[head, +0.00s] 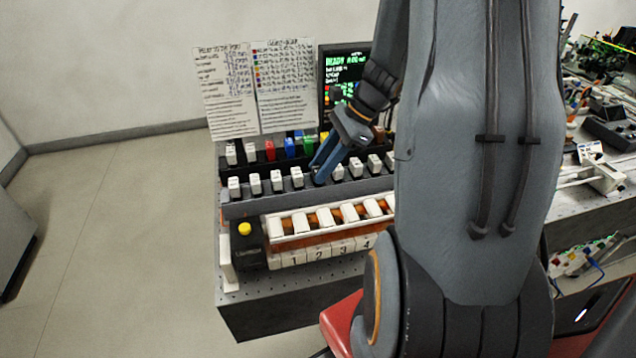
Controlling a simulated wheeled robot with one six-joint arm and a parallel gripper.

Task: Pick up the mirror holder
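No part is labelled legibly as the mirror holder, so I cannot tell which one it is. A front row of white-topped blocks (276,181) stands in a dark rack (262,207). A back row holds white blocks (231,154) and coloured ones, with a red block (269,150), a blue block (290,147) and a green block (310,144). My gripper (317,172) reaches down at the front row, between the white blocks. Its two blue fingers look apart, with no block clearly seen between them. The fingertips' contact with the rack is too small to judge.
A white-framed tray (275,229) with several tilted white pieces stands in front, above numbered slots (318,252). A black box with a yellow button (244,229) is at its left. Charts (256,88) and a screen (343,62) stand behind.

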